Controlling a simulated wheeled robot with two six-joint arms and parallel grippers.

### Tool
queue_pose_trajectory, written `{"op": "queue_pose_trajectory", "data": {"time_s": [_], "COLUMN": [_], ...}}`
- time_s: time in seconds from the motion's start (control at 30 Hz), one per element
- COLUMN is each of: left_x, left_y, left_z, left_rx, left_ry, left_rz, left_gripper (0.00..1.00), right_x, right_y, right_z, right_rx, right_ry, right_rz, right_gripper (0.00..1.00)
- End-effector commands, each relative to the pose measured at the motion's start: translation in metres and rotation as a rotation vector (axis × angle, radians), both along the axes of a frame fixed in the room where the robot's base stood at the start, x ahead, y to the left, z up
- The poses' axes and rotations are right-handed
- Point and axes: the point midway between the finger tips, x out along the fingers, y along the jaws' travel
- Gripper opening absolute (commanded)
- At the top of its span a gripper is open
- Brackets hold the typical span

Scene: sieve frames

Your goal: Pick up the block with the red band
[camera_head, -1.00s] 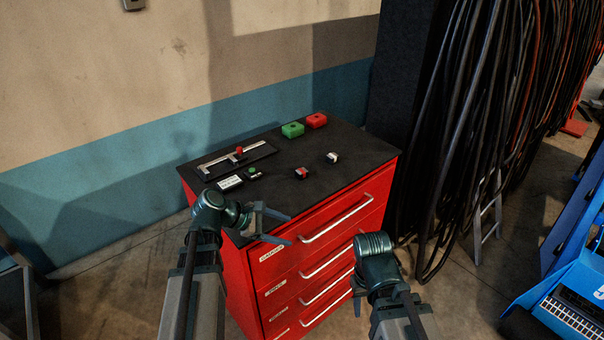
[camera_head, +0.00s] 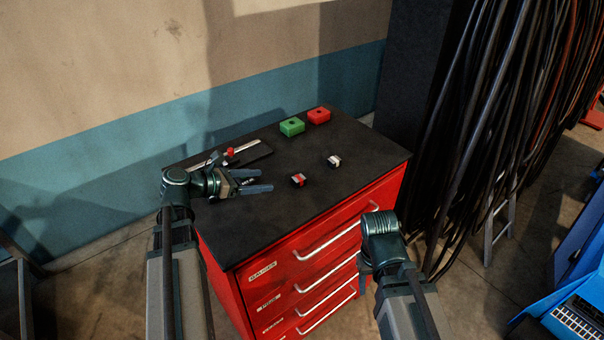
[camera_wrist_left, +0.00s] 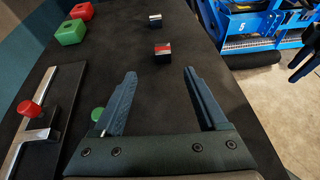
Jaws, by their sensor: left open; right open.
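The block with the red band (camera_head: 298,180) is a small dark block with a red and pale top, on the black cabinet top. In the left wrist view the block (camera_wrist_left: 163,52) lies ahead of the fingers, roughly in line with the gap between them. My left gripper (camera_head: 265,180) is open and empty over the cabinet top, to the left of the block and apart from it; its fingers also show in the left wrist view (camera_wrist_left: 160,76). My right arm's end shows in front of the cabinet, but its fingers are hidden.
A block with a white band (camera_head: 334,161) sits behind and right of the red-banded one. A green box (camera_head: 292,127) and a red box (camera_head: 319,116) stand at the back. A metal gauge with a red knob (camera_wrist_left: 32,110) lies left. The front right of the top is clear.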

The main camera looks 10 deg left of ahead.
Motion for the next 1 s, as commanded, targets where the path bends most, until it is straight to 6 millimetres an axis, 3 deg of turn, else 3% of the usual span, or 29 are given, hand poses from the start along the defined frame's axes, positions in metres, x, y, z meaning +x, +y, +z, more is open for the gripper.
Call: {"op": "queue_pose_trajectory", "data": {"time_s": [0.17, 0.6, 1.0], "left_x": [0.005, 0.053, 0.061], "left_y": [-0.004, -0.050, -0.059], "left_z": [-0.004, -0.032, -0.036], "left_rx": [0.000, 0.000, 0.000], "left_ry": [0.000, 0.000, 0.000], "left_rz": [-0.001, -0.002, -0.001], "left_gripper": [0.75, 0.75, 0.75], "right_x": [0.000, 0.000, 0.000], "right_y": [0.000, 0.000, 0.000], "right_z": [-0.004, -0.032, -0.036], "right_rx": [0.000, 0.000, 0.000], "right_ry": [0.000, 0.000, 0.000], "right_rz": [0.000, -0.001, -0.001], "right_gripper": [0.50, 0.50, 0.50]}}
